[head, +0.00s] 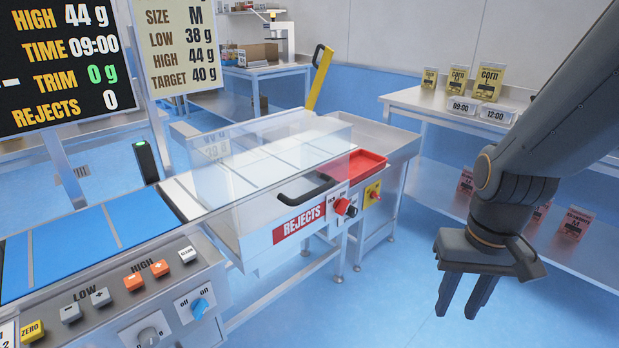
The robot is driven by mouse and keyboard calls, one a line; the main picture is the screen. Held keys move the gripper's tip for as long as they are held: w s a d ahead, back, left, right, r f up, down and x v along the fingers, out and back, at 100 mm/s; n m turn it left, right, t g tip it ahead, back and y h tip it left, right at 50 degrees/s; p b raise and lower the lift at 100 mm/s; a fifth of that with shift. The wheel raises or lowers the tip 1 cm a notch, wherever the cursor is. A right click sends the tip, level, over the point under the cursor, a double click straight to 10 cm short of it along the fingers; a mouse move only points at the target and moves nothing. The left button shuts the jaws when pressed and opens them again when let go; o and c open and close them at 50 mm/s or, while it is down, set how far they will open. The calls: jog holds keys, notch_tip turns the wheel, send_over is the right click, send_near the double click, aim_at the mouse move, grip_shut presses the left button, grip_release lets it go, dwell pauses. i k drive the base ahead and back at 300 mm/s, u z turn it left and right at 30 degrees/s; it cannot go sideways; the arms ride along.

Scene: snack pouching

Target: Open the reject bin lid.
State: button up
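The reject bin (298,224) stands in the middle of the head view, with a red REJECTS label on its front. Its clear lid (250,185) lies over the belt, and a black handle (304,190) shows at the front edge above the label. The lid looks shut, though its transparency makes the edges hard to trace. My gripper (463,298) hangs to the right of the bin, well apart from it, pointing down over the floor. Its two fingers are apart with nothing between them.
A red tray (353,166) sits right of the handle, near a red knob (342,206) and a yellow button box (372,195). A control panel (130,300) with buttons is at lower left. A steel shelf (430,105) with corn pouches stands behind my arm. Blue floor is free around my gripper.

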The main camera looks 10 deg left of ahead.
aim_at(331, 183)
jog(key=k, duration=1.25)
jog(key=z, duration=0.65)
jog(key=i, duration=1.3)
jog(key=u, duration=0.75)
